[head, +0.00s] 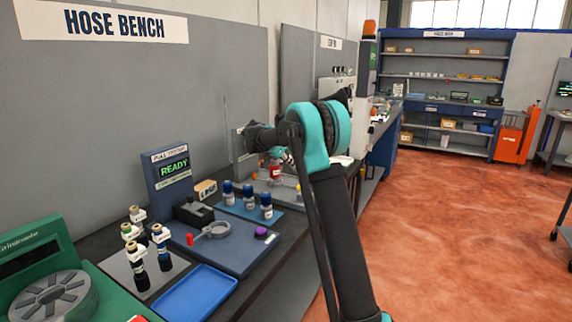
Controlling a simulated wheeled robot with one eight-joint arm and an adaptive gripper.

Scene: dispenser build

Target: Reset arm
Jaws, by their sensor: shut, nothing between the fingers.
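My arm rises from the bottom right to a teal and black joint and bends left over the hose bench (272,310). At its left end a small dark part looks like my gripper (244,131). It is shut and empty, above the bench and apart from the things on it. The fingers are small and dark at this distance. My arm hides part of the bench behind it.
A blue shelf (511,65) stands far back. The red floor (470,230) at right is open.

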